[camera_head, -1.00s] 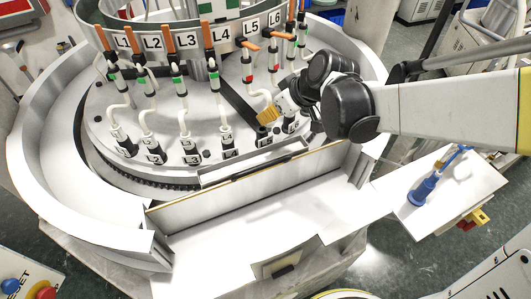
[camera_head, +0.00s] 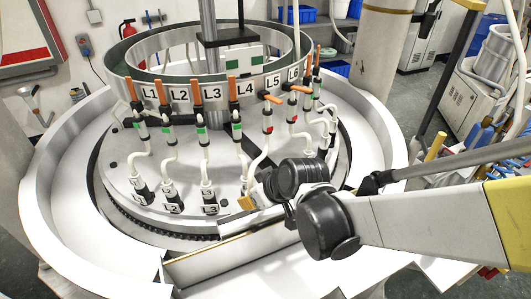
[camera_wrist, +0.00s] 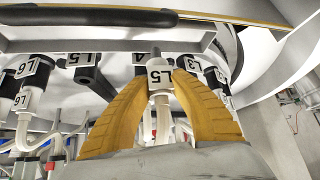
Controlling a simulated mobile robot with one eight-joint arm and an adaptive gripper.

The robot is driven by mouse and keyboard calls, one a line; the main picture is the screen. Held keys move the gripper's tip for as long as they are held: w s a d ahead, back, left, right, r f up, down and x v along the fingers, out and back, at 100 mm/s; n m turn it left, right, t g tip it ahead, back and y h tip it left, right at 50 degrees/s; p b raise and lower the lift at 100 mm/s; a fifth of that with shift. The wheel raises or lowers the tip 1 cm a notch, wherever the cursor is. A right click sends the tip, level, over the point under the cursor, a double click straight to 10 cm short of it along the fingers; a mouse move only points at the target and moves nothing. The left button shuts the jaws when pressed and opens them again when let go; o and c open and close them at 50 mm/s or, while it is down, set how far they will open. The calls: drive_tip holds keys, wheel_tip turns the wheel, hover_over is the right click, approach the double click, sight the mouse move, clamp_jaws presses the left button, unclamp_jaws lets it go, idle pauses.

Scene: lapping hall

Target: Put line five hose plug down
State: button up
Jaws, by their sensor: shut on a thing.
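My gripper (camera_head: 248,202) has yellow fingers, which show large in the wrist view (camera_wrist: 160,100). It is shut on the white hose plug marked L5 (camera_wrist: 160,77), with the white hose (camera_wrist: 163,118) running back between the fingers. In the wrist view a dark socket labelled L5 (camera_wrist: 88,72) stands to the left of the held plug and has no plug in it. The held plug overlaps the L4 fitting in that view; whether they touch I cannot tell. In the head view my gripper and wrist hide the L4 to L6 sockets.
Plugged lines L1 (camera_head: 141,190), L2 (camera_head: 172,198) and L3 (camera_head: 209,200) stand left of my gripper. A plugged L6 line (camera_wrist: 23,100) stands close in the wrist view. The L5 valve (camera_head: 270,112) has its orange handle turned sideways. A low wall (camera_head: 220,255) borders the front.

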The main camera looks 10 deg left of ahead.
wheel_tip(320, 180, down, 4)
idle(0.4)
drive_tip(key=shift+f, duration=0.1)
drive_tip(key=o, duration=0.9)
drive_tip(key=shift+o, duration=0.2)
